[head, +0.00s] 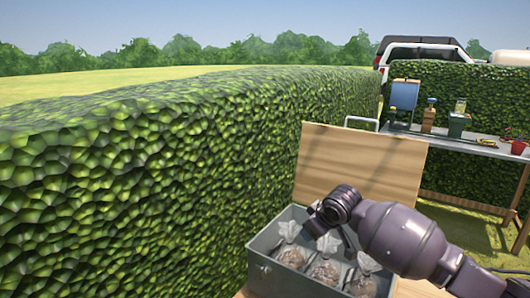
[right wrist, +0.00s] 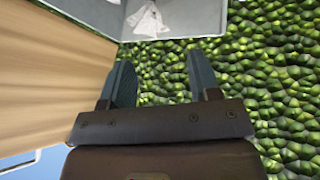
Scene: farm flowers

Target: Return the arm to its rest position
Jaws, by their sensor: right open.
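My right arm (head: 400,235) reaches in from the right in the head view. Its gripper (head: 322,225) is over the far side of a grey metal box (head: 318,289). In the right wrist view the two fingers of my right gripper (right wrist: 160,85) stand apart with nothing between them, the hedge showing behind. The box (right wrist: 200,17) is at the top of that view, beyond the fingertips. My left gripper is not in view.
The box holds several clear bags (head: 324,270) with brown contents. A wooden board (head: 360,165) stands upright behind it. A tall green hedge (head: 150,190) fills the left. A grey table (head: 470,146) with containers and a red pot (head: 518,146) stands at the right.

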